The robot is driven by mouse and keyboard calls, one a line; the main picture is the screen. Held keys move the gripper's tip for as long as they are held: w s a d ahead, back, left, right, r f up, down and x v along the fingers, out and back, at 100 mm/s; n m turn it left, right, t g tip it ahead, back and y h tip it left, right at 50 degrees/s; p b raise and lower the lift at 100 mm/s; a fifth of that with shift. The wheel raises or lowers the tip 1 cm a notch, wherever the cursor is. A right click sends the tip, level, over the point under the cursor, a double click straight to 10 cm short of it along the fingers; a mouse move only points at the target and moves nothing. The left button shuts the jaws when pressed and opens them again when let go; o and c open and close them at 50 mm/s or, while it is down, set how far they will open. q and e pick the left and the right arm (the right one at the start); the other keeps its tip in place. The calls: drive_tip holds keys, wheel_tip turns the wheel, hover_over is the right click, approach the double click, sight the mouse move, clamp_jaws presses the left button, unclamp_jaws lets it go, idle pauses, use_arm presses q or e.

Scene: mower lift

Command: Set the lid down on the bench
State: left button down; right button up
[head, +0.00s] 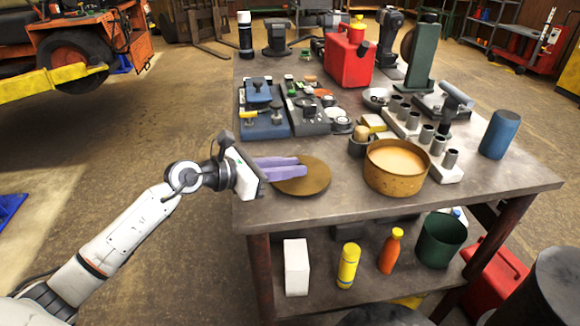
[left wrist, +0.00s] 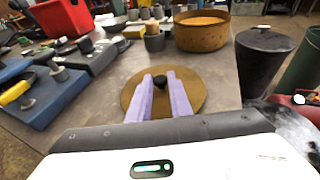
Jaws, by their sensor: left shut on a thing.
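The lid is a flat, round brown disc (head: 315,178) with a dark knob, at the front left of the bench (head: 340,205). My left gripper (head: 303,167) reaches over the lid from the left with its two pale purple fingers. In the left wrist view the fingers are shut on the dark knob (left wrist: 159,81) in the middle of the lid (left wrist: 196,87). The lid looks level and at or close to the bench top; I cannot tell whether it touches. My right gripper is not in view.
A round tan pot (head: 395,170) without a cover stands right of the lid. Blue and grey fixtures (head: 262,122), a red can (head: 348,60) and a blue cylinder (head: 500,134) stand farther away. Bare bench lies in front.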

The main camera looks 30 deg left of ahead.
use_arm(q)
drive_tip(key=c, duration=1.6)
unclamp_jaws()
drive_tip(key=shift+f, duration=0.1)
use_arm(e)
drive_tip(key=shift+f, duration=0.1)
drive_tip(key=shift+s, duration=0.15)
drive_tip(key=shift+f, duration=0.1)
